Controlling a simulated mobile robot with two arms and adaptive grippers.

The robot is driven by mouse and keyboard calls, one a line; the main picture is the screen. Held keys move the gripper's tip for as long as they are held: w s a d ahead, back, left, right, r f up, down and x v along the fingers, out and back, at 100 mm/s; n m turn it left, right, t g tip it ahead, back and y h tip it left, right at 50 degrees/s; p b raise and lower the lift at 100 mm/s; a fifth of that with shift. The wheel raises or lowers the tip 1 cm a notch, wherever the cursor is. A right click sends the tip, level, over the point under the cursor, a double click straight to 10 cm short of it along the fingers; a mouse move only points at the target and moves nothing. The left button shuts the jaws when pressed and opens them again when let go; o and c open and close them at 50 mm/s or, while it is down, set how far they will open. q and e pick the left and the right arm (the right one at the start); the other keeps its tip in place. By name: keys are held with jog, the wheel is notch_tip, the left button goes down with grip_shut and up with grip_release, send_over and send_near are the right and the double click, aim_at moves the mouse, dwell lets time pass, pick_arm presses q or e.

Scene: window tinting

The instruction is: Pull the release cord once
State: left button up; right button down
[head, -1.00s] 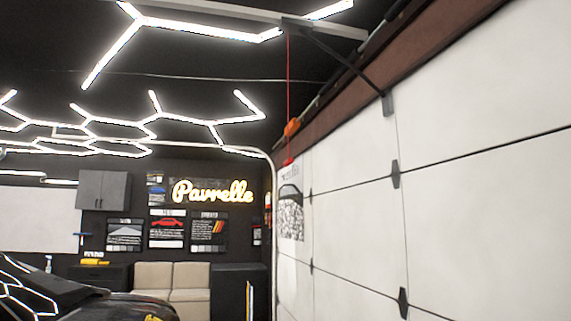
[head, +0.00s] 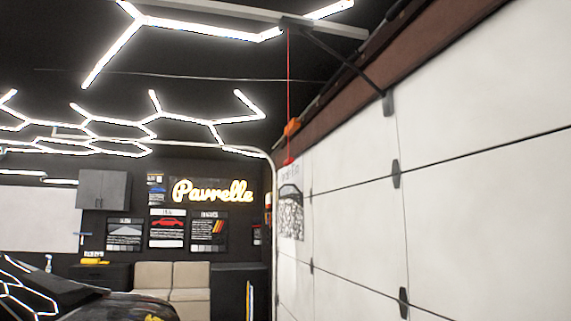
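The release cord (head: 289,95) is a thin red line in the head view. It hangs straight down from the dark opener trolley (head: 291,24) on the ceiling rail. Its lower end has a small red handle (head: 289,161), in front of the top left part of the white garage door (head: 350,180). The door looks shut. Neither of my grippers shows in the head view, and nothing is touching the cord.
A black car (head: 90,298) stands at the lower left. A slanted arm (head: 345,63) joins the trolley to the door. The space around the cord looks clear.

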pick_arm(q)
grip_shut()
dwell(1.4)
